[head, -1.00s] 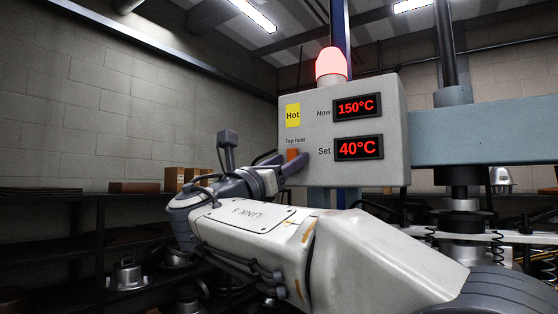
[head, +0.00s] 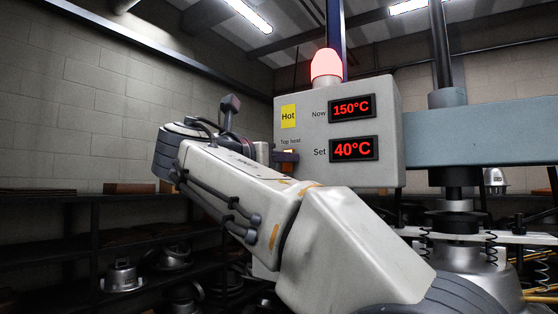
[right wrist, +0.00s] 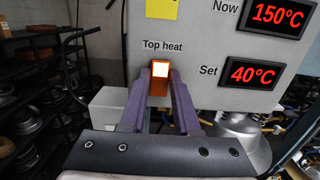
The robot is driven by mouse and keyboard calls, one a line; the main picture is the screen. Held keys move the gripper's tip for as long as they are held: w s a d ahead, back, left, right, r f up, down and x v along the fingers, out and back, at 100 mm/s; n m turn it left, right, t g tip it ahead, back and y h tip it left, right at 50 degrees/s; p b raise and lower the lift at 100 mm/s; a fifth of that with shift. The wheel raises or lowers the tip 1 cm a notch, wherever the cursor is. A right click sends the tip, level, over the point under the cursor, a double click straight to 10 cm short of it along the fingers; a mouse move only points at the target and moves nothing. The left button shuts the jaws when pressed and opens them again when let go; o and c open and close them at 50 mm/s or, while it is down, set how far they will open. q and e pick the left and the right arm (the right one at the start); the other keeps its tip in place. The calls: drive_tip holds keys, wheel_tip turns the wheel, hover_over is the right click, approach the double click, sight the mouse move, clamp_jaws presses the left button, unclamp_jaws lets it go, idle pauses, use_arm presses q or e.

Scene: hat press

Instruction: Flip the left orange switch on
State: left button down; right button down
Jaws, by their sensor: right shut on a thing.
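The orange switch (right wrist: 158,78) is under the "Top heat" label on the pale control box (head: 390,120). Its upper part glows bright in the right wrist view. In the head view only a small part of the switch (head: 289,153) shows past my gripper. My right gripper (right wrist: 160,72) has its two purple-grey fingers at the switch, one on each side, closed on it. In the head view my right arm hides most of that gripper (head: 286,157). My left gripper is not in view.
The displays read Now 150°C (head: 352,108) and Set 40°C (head: 354,149). A yellow "Hot" label (head: 288,116) and a lit red lamp (head: 326,64) are on the box. Dark shelves (head: 95,225) with metal hat forms stand at left. A blue-grey press beam (head: 480,132) extends right.

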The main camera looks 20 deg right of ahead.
drive_tip(key=c, duration=0.6)
unclamp_jaws()
drive_tip(key=shift+c, duration=0.2)
drive_tip(key=b+v, duration=0.3)
drive_tip(key=v, duration=0.7)
drive_tip(key=shift+s+a, duration=0.15)
drive_tip(key=shift+a, duration=0.05)
